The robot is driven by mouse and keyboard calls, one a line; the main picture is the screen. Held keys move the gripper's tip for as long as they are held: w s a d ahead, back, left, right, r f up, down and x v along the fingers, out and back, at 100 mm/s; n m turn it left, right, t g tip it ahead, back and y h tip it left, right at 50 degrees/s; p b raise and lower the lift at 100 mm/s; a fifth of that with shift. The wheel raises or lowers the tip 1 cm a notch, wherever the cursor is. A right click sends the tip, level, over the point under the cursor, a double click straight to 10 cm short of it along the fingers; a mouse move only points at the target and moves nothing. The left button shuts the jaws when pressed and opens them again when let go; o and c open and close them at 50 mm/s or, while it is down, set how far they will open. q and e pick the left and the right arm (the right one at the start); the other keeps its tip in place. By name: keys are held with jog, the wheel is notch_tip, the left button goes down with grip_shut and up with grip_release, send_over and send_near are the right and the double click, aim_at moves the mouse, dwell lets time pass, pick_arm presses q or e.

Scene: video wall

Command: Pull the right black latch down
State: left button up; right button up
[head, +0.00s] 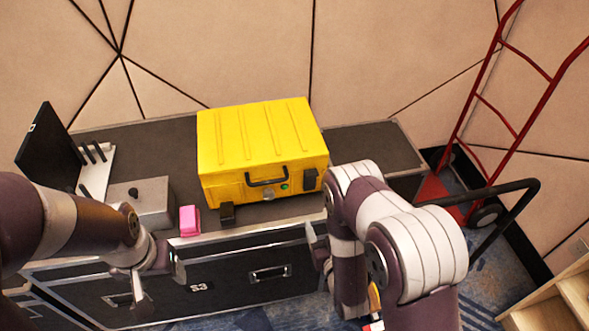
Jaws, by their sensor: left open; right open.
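A yellow case (250,140) with a ribbed lid stands on a black flight case. Its front has a black handle (267,176). The right black latch (310,180) lies upright against the front, near the right corner. The left black latch (227,213) hangs low and sticks out from the front's lower edge. My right gripper (318,245) is below and slightly right of the right latch, apart from it, in front of the flight case; my own arm partly hides it. My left gripper (160,281) is open and empty in front of the flight case at left.
On the flight case (215,285) are a pink block (190,221), a grey box (145,202) and a dark panel (50,146) on a white stand. A red hand truck (520,130) stands at right. Wooden steps (550,305) are at lower right. Flight-case top right of the yellow case is clear.

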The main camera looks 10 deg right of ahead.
aim_at(313, 177)
jog(key=w+r, duration=0.1)
jog(key=w, duration=0.3)
jog(key=w+r+t, duration=0.1)
jog(key=w, duration=0.3)
jog(key=w+r+t+p, duration=0.1)
jog(key=w+r, duration=0.1)
jog(key=w, duration=0.2)
pick_arm(q)
jog(key=shift+s+d+r, duration=0.3)
jog(key=shift+s+r, duration=0.05)
jog(key=shift+r, duration=0.35)
pick_arm(e)
jog(key=shift+w+f, duration=0.15)
jog(key=shift+w, duration=0.2)
